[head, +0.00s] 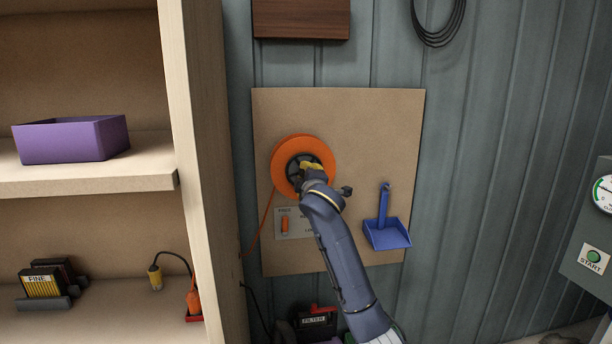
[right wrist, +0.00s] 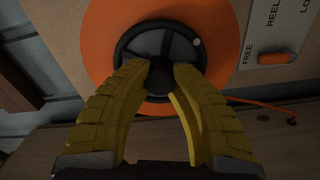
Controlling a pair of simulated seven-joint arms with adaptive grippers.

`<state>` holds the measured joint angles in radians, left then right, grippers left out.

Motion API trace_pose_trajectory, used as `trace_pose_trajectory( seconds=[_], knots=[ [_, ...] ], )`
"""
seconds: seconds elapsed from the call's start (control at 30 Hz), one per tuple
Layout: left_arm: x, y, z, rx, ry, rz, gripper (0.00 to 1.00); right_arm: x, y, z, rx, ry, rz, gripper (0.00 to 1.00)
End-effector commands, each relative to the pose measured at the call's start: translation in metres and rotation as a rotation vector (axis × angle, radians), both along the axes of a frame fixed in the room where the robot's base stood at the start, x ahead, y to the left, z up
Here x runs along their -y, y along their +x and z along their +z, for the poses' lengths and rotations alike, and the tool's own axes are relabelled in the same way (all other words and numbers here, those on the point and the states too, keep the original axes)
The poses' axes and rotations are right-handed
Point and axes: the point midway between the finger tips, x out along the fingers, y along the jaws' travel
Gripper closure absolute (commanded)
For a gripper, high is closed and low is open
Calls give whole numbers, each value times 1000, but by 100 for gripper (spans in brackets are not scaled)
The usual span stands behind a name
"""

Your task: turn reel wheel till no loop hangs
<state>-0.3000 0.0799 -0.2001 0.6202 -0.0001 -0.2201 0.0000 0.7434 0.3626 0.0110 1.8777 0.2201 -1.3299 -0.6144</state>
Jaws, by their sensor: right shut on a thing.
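The orange reel (head: 324,152) is mounted on a tan board and also shows in the right wrist view (right wrist: 100,45). Its dark spoked hand wheel (right wrist: 185,28) has a small pale knob at the rim. My right gripper (head: 310,168) is at the wheel's middle; in the right wrist view its yellow fingers (right wrist: 168,78) are shut on the dark hub. The orange cord (head: 264,217) leaves the reel's left side and runs down beside the shelf post, bending near its lower end. My left gripper is not in view.
A label plate (head: 281,212) reading FREE, with an orange lever (head: 285,226), sits below the reel. A blue dustpan (head: 385,232) hangs to the right. Wooden shelves (head: 90,182) stand at left, with a purple bin (head: 70,141). A grey START panel (head: 590,225) is at far right.

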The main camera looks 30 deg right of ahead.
Motion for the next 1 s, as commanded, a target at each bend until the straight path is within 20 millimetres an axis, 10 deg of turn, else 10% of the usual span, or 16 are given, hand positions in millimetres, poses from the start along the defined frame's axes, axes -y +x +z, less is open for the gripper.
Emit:
trace_pose_trajectory(
  seconds=[0.3,0.33,0.6,1.0],
  knots=[
    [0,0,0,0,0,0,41,-1,0,-1,0,1,1,100],
    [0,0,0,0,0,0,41,-1,0,-1,0,1,1,76],
    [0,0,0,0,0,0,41,0,0,0,0,0,1,46],
    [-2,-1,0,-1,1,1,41,-4,-8,0,2,0,2,46]
  ],
)
